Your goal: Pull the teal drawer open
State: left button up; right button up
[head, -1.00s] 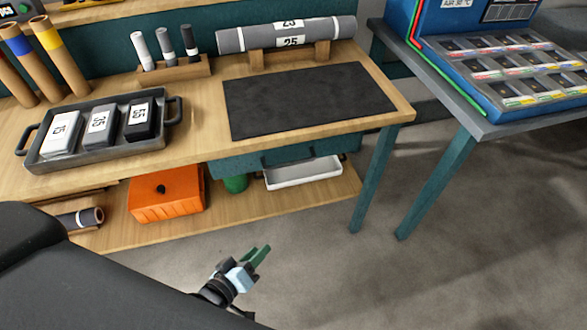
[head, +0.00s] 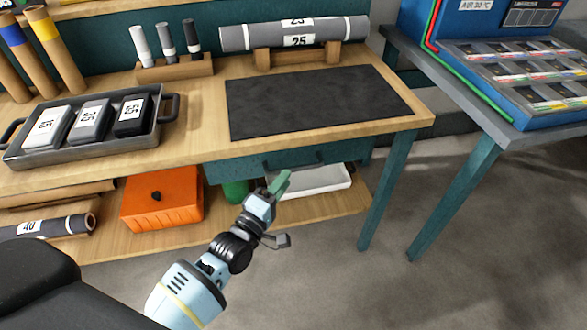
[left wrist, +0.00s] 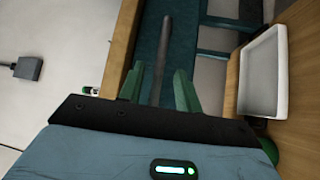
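The teal drawer (head: 235,170) sits under the front edge of the wooden workbench. It looks shut, with a dark bar handle on its front. In the left wrist view the teal drawer front (left wrist: 184,50) fills the upper middle, and the handle (left wrist: 163,50) runs lengthwise between my fingers. My left gripper (head: 280,183) is just in front of the drawer. Its two green fingers are apart in the left wrist view (left wrist: 158,80), one on each side of the handle. I cannot tell how deep the handle lies between them. My right gripper is not in view.
Below the drawer, a shelf (head: 330,205) holds an orange box (head: 160,202), a green object (head: 236,191) and a white tray (head: 318,182). A bench leg (head: 385,190) stands to the right. The benchtop holds a dark mat (head: 315,102). Grey floor is clear in front.

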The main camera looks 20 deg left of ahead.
aim_at(293, 169)
pick_arm(q)
jog(key=shift+x, duration=2.65)
grip_shut()
